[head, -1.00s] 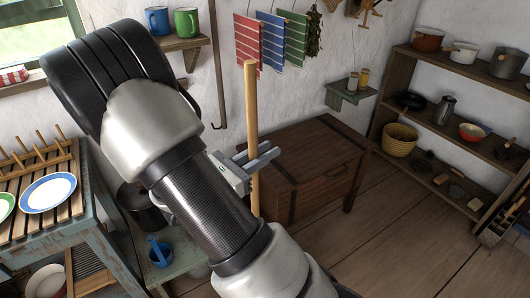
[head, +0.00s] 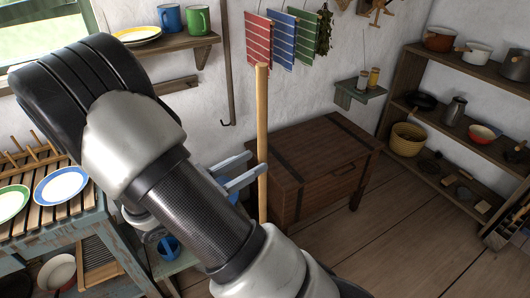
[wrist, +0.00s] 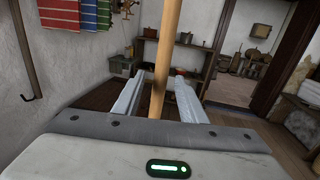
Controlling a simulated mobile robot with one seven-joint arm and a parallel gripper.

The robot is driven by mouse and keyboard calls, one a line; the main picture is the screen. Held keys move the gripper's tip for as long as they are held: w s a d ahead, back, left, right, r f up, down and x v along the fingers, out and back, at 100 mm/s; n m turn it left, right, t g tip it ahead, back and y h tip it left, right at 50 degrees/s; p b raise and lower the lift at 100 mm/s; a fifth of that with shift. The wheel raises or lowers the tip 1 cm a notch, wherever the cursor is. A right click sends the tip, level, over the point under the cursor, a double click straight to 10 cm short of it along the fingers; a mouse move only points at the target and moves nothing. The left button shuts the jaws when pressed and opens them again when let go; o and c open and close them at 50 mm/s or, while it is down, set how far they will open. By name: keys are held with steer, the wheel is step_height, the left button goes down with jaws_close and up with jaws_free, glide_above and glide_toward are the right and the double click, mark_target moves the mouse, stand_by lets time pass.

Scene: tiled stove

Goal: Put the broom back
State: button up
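The broom's wooden handle (head: 262,125) stands nearly upright in front of the dark chest's left part. Its lower end and the broom head are hidden behind my arm. My gripper (head: 248,174) is at the handle, with its two fingers visibly spread. In the wrist view, the handle (wrist: 168,45) runs down between the spread fingers (wrist: 158,98), with clear gaps on both sides. The handle's top rises above the gripper.
A dark wooden chest (head: 332,190) stands behind the handle. A long hooked rod (head: 228,75) hangs on the wall. Shelves with pots (head: 462,95) stand at right, and a plate bench (head: 75,225) at left. The floor (head: 410,235) at front right is clear.

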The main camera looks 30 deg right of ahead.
steer(key=s+r+m+g+y, duration=0.4)
steer(key=s+m+g+y, duration=0.2)
steer(key=s+m+y, duration=0.45)
steer(key=s+a+r+m+t+y, duration=0.4)
steer(key=a+r+m+t+y, duration=0.3)
steer(key=a+r+m, duration=0.1)
steer(key=shift+a+r+m+t, duration=0.15)
steer(key=shift+r+m+t, duration=0.35)
steer(key=shift+m, duration=0.45)
steer(key=shift+r+p, duration=0.15)
steer(key=shift+p, duration=0.15)
step_height(320, 180, up, 20)
steer(key=p, duration=2)
steer(key=shift+r, duration=0.15)
